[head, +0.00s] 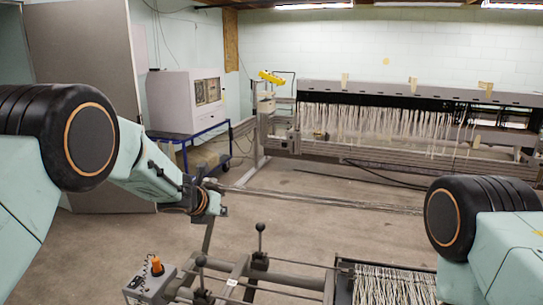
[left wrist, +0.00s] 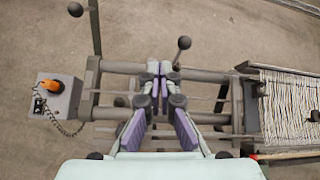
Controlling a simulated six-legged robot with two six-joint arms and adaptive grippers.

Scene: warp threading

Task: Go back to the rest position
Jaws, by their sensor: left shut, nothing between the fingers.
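My left gripper (left wrist: 159,72) is shut and empty in the left wrist view. Its fingertips meet in the middle of that view, above the bars of a metal frame (left wrist: 205,76). In the head view my left arm reaches in from the left and ends above the floor, behind the frame; the fingers are hard to make out there. My right arm shows at the right edge of the head view, but its gripper is out of view.
The frame has black-knobbed levers (head: 260,228), a grey box with an orange knob (head: 156,266) and a bed of white threads (head: 393,284). A blue cart (head: 190,136) carries a white cabinet (head: 187,99). A long threaded machine (head: 400,92) stands at the back. Floor between is mostly clear.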

